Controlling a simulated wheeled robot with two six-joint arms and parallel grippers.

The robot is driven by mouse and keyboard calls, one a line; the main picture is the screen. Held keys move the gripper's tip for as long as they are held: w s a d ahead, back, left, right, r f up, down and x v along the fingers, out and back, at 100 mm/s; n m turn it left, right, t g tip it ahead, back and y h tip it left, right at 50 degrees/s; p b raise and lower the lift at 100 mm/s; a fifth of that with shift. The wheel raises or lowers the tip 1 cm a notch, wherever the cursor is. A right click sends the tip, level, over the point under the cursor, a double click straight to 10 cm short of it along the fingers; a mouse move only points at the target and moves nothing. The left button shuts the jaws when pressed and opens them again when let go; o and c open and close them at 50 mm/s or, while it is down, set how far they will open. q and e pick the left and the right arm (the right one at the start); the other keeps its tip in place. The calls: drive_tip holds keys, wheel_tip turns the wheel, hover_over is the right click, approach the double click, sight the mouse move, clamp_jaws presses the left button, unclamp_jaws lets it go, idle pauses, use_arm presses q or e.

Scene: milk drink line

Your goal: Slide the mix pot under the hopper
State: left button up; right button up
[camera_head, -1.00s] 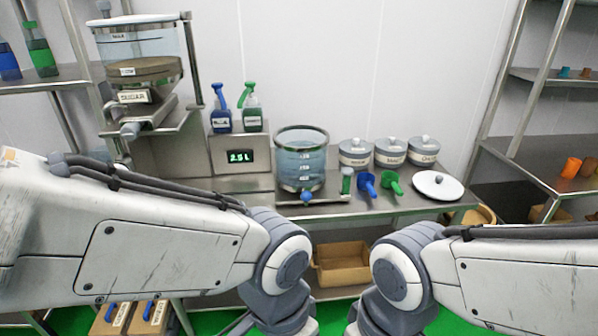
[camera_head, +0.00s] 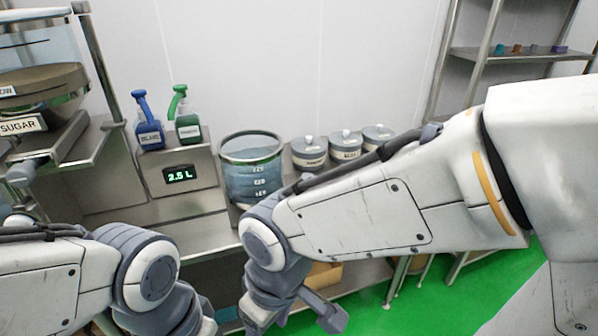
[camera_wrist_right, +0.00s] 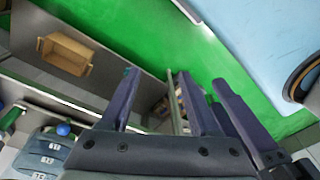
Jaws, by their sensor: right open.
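The mix pot (camera_head: 252,180) is a clear, graduated pot with a dark rim. It stands upright on the steel bench, right of the scale display; the right arm hides its lower right. It also shows upside down at the lower left of the right wrist view (camera_wrist_right: 45,155). The sugar hopper (camera_head: 38,88), with a brown fill and a SUGAR label, is at the left, cut by the picture edge. My right gripper (camera_wrist_right: 172,108) is open and empty, apart from the pot. My left arm is at the lower left; its gripper is out of view.
The scale display (camera_head: 180,175) reads 2.5 L. Blue (camera_head: 148,122) and green (camera_head: 185,115) spray bottles stand behind it. Several lidded tins (camera_head: 310,152) stand right of the pot. A brown crate (camera_wrist_right: 66,54) sits on a low shelf. Green floor (camera_head: 430,280) is open at right.

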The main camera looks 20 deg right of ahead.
drive_tip(key=w+f+m+t+b, duration=0.1)
drive_tip(key=w+f+m+t, duration=0.2)
drive_tip(key=w, duration=0.8)
drive_tip(key=m+t+b, duration=0.3)
drive_tip(key=t+b, duration=0.1)
drive_tip(key=t, duration=0.9)
approach(304, 178)
drive_tip(key=shift+h, duration=0.3)
drive_tip(key=w+f, duration=0.2)
drive_tip(key=f, duration=0.1)
drive_tip(key=w+f, duration=0.1)
drive_tip(key=shift+d+f, duration=0.1)
drive_tip(key=shift+f, duration=0.2)
drive_tip(key=shift+t, duration=0.7)
drive_tip(key=w, duration=0.3)
drive_tip(key=w+p, duration=0.1)
drive_tip(key=w, duration=0.3)
drive_tip(key=w+p, duration=0.1)
drive_tip(key=w, duration=0.2)
drive_tip(key=shift+w+d+r, duration=0.15)
drive_tip(key=shift+d+r, duration=0.05)
drive_tip(key=shift+r, duration=0.15)
clamp_jaws()
